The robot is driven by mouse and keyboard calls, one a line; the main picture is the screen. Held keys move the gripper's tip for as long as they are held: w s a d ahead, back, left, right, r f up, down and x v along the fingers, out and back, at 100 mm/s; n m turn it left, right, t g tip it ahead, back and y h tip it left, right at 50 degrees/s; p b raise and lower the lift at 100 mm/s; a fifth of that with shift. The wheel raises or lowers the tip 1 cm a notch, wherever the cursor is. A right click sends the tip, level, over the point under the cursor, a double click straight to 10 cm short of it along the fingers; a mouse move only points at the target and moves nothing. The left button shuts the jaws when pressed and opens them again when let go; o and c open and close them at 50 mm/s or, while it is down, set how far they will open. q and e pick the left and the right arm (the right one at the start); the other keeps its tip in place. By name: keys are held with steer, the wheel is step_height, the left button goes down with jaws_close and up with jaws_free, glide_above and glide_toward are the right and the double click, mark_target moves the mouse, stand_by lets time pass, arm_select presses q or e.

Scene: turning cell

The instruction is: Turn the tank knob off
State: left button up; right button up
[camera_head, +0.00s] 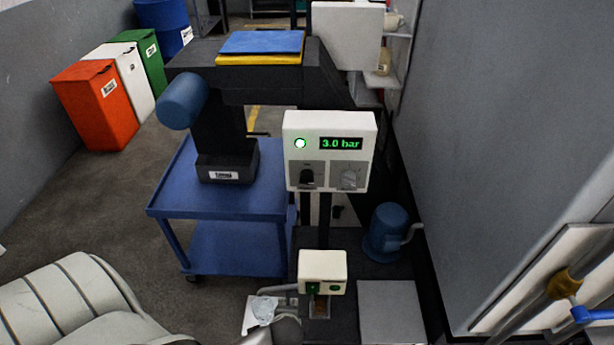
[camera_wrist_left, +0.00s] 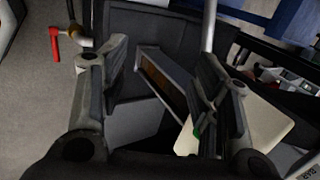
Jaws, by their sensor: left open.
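A white control box (camera_head: 329,132) stands at the centre of the head view, with a lit green lamp and a display reading 3.0 bar. Below them are a black knob (camera_head: 307,177) and a grey knob (camera_head: 350,178) on grey plates. Their labels are too small to read, so I cannot tell which is the tank knob. My left gripper (camera_wrist_left: 160,95) is open and empty in the wrist view, with its two fingers well apart. In the head view my white left arm comes in at the bottom left, well below the knobs. My right gripper is out of view.
A small cream box (camera_head: 323,266) with green switches stands below the control box. A blue cart (camera_head: 218,200) is to the left and a blue vessel (camera_head: 388,231) to the right. A grey wall (camera_head: 500,130) closes the right side. A blue valve handle (camera_head: 592,314) shows lower right.

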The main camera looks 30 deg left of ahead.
arm_select(q)
step_height(320, 180, up, 9)
steer(key=w+p, duration=0.1)
steer(key=w, duration=0.1)
steer(key=m+t+y+p, duration=0.1)
steer(key=m+t+y, duration=0.4)
steer(key=m+t, duration=1.15)
glide_toward(306, 183)
steer(key=w+a+r+m+g, duration=0.1)
steer(key=w, duration=0.1)
steer(key=w+a+r+m+g+p, duration=0.1)
steer(key=w+m+g, duration=0.1)
steer(key=w, duration=0.1)
steer(key=w+a+r+m+g, duration=0.1)
steer(key=w+r+m+g, duration=0.1)
steer(key=w, duration=0.1)
steer(key=shift+a+g, duration=0.15)
steer(key=shift+g, duration=0.1)
steer(key=shift+w, duration=0.1)
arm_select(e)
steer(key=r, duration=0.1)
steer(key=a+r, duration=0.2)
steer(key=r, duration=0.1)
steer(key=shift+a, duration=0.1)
arm_select(q)
steer(key=shift+c, duration=0.4)
steer(key=c, duration=0.9)
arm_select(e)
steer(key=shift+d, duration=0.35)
